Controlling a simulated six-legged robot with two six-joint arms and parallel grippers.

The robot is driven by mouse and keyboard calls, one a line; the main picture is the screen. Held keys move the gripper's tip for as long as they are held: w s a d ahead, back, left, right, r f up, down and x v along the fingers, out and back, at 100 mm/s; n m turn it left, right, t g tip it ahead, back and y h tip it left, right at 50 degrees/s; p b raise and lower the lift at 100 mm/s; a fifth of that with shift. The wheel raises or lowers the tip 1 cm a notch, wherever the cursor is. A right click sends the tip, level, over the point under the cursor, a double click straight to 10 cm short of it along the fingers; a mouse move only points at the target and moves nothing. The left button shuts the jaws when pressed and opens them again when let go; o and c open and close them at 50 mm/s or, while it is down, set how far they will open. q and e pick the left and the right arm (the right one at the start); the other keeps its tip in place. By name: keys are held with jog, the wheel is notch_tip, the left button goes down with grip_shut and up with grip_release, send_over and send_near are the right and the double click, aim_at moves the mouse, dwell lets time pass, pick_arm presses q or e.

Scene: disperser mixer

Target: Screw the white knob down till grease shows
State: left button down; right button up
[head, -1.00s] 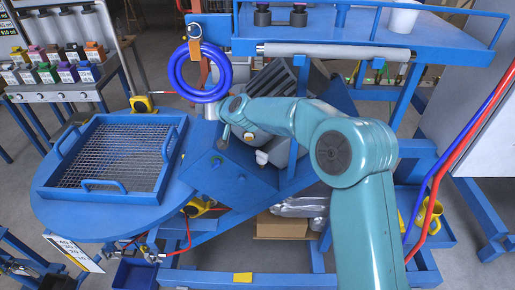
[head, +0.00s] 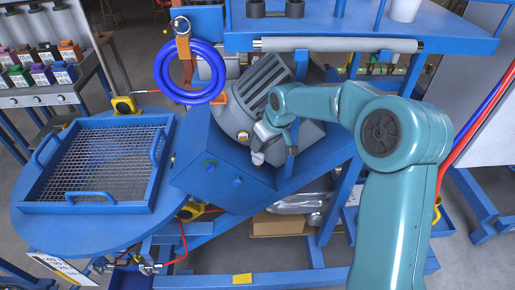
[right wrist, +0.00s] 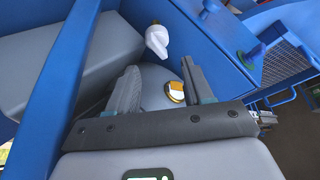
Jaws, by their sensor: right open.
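The white knob (right wrist: 157,40) shows in the right wrist view on the blue machine body, just beyond my right fingertips. In the head view the knob (head: 257,158) is small and partly hidden by my right gripper (head: 268,141). In the right wrist view my right gripper (right wrist: 160,80) is open, its two dark fingers apart. The knob is not between them, and I see no contact. A rounded grey housing with an orange-and-white fitting (right wrist: 175,92) lies behind the finger gap. No grease is visible. My left gripper is not in view.
A blue ring (head: 190,73) hangs behind the machine. A blue tray with a mesh floor (head: 95,200) sits on the round table at left. A ribbed grey motor (head: 262,92) stands close by the gripper. A blue frame bar (right wrist: 50,90) crosses the right wrist view.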

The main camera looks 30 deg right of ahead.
aim_at(260, 154)
jog(key=x, duration=0.5)
jog(key=shift+w+d+f+p, duration=0.25)
jog(key=shift+f+p, duration=0.05)
jog(key=shift+p, duration=0.05)
jog(key=shift+a+f, duration=0.2)
jog(key=shift+f, duration=0.25)
jog(key=shift+w+d+f, duration=0.15)
jog(key=shift+w+f, duration=0.05)
jog(key=shift+w, duration=0.05)
jog(key=c, duration=0.9)
